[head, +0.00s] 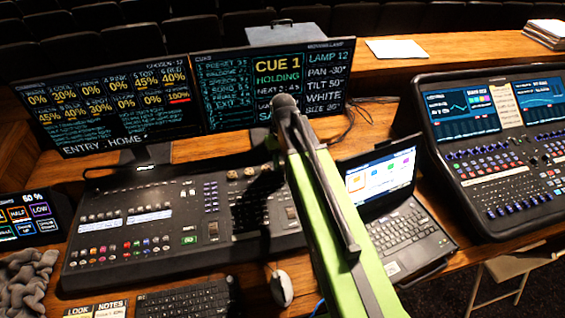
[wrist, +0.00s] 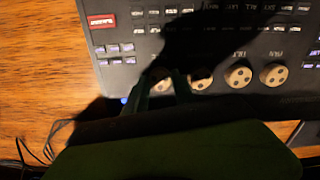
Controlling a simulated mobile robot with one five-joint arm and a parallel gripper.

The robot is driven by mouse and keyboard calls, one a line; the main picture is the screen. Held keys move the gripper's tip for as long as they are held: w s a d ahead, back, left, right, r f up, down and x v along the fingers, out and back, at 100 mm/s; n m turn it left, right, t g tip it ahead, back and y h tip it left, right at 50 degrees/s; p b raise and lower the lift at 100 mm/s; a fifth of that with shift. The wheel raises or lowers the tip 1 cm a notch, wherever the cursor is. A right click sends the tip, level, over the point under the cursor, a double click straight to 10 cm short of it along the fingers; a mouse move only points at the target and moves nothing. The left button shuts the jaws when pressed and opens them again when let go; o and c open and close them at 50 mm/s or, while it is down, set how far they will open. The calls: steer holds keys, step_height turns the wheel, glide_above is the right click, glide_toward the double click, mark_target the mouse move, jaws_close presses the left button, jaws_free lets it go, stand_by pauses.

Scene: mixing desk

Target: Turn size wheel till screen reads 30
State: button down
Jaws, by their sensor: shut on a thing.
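In the wrist view, a row of round tan wheels with dark holes runs along the console. My gripper (wrist: 164,88) has its two dark fingers on either side of the leftmost wheel (wrist: 161,75), shut on it; I take this as the size wheel, though its label is in shadow and unreadable. In the head view, the right-hand monitor (head: 276,85) shows CUE 1 HOLDING, LAMP 12, PAN -30, TILT 50 and WHITE. My green arm hides the gripper and the held wheel there.
The lighting console (head: 150,225) fills the desk below the monitors. A laptop (head: 385,190) stands right of my arm, and a sound mixer (head: 500,150) farther right. A mouse (head: 281,288) and keyboard (head: 187,300) lie in front. More wheels (wrist: 238,76) sit beside the held one.

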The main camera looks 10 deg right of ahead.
steer(key=shift+m, duration=0.4)
steer(key=m, duration=0.3)
steer(key=shift+m, duration=2)
steer(key=c, duration=1.3)
jaws_free()
steer(key=shift+r, duration=0.1)
